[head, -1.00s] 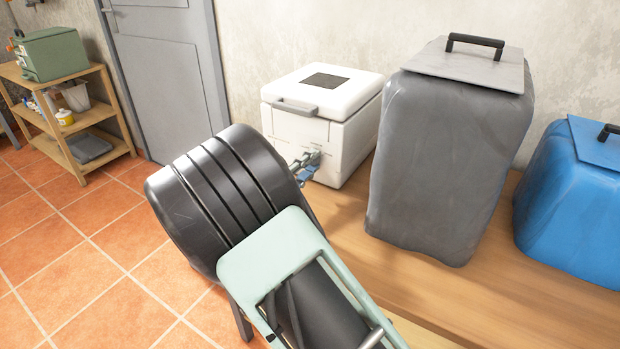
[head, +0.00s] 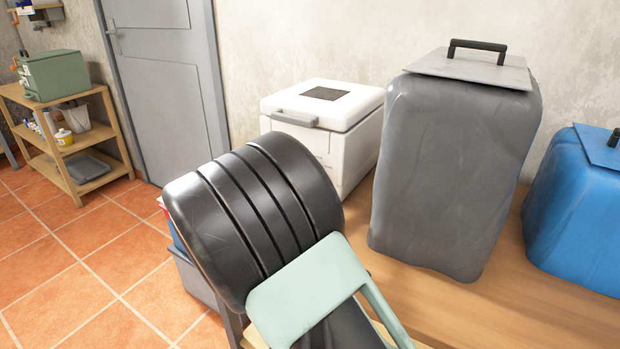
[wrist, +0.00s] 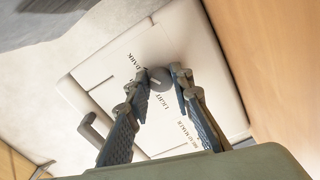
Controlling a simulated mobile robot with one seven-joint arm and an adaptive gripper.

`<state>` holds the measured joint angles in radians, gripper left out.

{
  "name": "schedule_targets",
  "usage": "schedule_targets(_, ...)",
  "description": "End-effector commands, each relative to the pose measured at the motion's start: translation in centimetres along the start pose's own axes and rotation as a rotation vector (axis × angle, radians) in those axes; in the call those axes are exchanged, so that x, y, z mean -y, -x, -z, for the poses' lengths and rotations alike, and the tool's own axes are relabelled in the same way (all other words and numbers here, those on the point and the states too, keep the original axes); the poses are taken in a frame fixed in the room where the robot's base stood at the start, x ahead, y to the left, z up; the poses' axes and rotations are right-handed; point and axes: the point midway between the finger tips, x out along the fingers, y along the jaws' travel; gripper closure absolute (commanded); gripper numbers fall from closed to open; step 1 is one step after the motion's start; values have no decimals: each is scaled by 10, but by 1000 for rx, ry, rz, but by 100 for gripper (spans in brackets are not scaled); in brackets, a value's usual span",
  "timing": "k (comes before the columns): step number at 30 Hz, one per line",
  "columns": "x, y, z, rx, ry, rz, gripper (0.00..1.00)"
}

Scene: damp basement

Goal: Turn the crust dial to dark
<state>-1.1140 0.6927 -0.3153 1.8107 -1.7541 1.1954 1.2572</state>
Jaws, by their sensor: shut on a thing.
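The white bread maker (head: 345,140) stands on the wooden table, with a grey handle and a dark window on its lid. Its front panel (wrist: 100,68) shows tilted in the wrist view, with the words DARK and LIGHT beside a small grey dial (wrist: 158,82). My gripper (wrist: 162,75) is shut on the dial, a fingertip on either side of it. The fingers partly cover the dial, and I cannot tell where it points. In the head view my arm hides the gripper, the dial and much of the panel.
A tall grey covered appliance (head: 450,170) stands close right of the bread maker, with a blue covered one (head: 580,215) beyond it. A wall is behind. A grey door (head: 160,80) and a wooden shelf (head: 85,150) are at left, with open tiled floor before them.

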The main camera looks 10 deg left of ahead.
Motion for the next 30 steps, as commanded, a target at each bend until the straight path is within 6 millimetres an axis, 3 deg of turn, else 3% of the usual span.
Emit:
schedule_targets(1, 1, 0, 0, 1, -1, 2, 100)
schedule_targets(2, 1, 0, 0, 1, -1, 2, 77)
schedule_targets(6, 1, 0, 0, 1, 0, 1, 62)
schedule_targets(17, 0, 5, 0, 0, 0, 1, 62)
schedule_targets(20, 0, 18, 1, -2, -1, 2, 62)
schedule_targets(30, 1, 89, 1, -3, 0, 3, 62)
